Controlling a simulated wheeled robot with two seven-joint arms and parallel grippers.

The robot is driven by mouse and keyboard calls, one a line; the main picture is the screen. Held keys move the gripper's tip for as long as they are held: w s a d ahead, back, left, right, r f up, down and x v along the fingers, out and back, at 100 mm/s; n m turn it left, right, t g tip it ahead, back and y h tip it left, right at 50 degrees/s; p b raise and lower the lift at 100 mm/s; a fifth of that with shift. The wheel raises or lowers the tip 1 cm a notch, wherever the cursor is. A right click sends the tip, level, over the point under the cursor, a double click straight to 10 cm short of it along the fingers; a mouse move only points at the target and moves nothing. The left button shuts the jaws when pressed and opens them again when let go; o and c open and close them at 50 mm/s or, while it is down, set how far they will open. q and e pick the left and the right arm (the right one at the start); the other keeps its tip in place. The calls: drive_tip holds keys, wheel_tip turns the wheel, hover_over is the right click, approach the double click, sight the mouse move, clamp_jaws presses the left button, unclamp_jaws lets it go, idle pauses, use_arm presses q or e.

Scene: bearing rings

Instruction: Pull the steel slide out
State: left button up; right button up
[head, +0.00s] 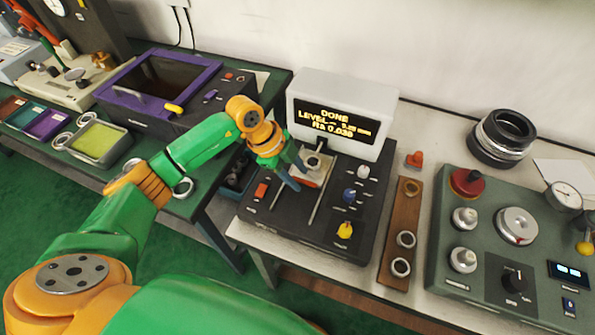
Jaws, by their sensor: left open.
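The steel slide (323,176) is a pale plate low in the front of the black measuring machine (282,222), under its white display head. A small grey ring (314,163) sits on it. My left gripper (297,174) reaches in from the left with its fingers open at the slide's left side. The gripper hides part of the slide, and I cannot tell whether the fingers touch it. My right gripper is not in view.
The display (332,122) reads DONE. A wooden strip (387,272) with rings lies right of the machine. Further right stand a green-grey control unit (470,287) and stacked black rings (502,136). A purple-framed box (190,72) stands on the left bench.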

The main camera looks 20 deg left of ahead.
use_arm(q)
clamp_jaws()
idle(1.4)
